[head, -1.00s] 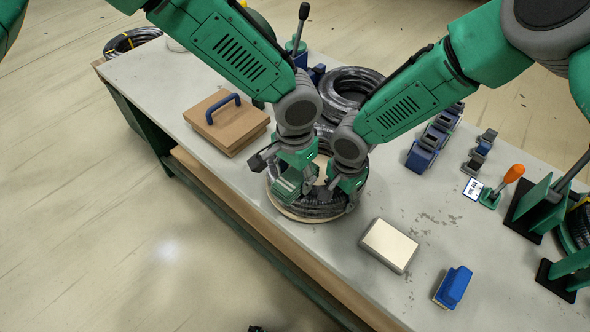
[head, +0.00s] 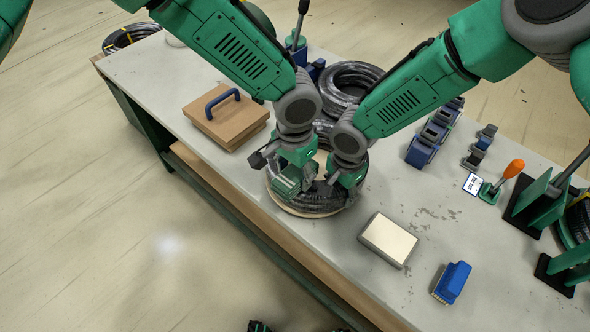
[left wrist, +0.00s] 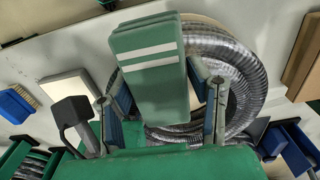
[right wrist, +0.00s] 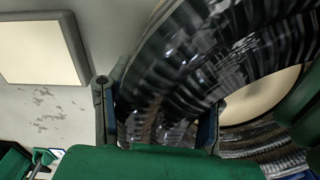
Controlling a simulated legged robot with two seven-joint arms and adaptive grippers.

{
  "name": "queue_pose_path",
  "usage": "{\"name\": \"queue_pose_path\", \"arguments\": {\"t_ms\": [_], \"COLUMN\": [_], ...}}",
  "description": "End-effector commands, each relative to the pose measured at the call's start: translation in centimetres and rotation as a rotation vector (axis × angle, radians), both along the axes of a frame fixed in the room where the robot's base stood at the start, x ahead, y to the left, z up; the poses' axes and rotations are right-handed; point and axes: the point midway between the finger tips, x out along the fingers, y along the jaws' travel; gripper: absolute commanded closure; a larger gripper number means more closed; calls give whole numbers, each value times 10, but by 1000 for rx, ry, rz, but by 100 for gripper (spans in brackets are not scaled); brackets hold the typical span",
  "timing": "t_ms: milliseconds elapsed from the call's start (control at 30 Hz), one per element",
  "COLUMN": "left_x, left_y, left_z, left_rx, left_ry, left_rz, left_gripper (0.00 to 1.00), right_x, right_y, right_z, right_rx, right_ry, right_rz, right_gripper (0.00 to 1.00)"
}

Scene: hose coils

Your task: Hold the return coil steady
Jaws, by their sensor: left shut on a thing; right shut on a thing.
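A dark, wrapped hose coil (head: 318,204) lies on a round tan base at the table's front edge. No label shows to confirm that it is the return coil. My right gripper (head: 343,182) is shut on the coil's right side; the right wrist view shows the ribbed hose (right wrist: 190,70) between its fingers (right wrist: 158,112). In the left wrist view the coil (left wrist: 240,75) shows behind that block. Whether the block touches the coil is unclear.
More black coils (head: 350,82) lie just behind. A brown box with a blue handle (head: 226,115) is at left. A pale-topped pad (head: 388,240) and a blue brush (head: 452,282) are at front right.

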Motion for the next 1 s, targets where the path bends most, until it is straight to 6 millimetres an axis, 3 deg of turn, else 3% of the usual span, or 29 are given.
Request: {"name": "queue_pose_path", "arguments": {"t_ms": [667, 1000], "left_x": [0, 20], "left_y": [0, 19], "left_z": [-12, -10], "left_rx": [0, -1], "left_ry": [0, -1], "left_rz": [0, 2], "left_gripper": [77, 77], "right_x": [1, 1], "right_y": [1, 0], "right_z": [0, 1], "right_rx": [2, 1], "right_ry": [-2, -3], "right_rz": [0, -1], "right_gripper": [100, 100]}}
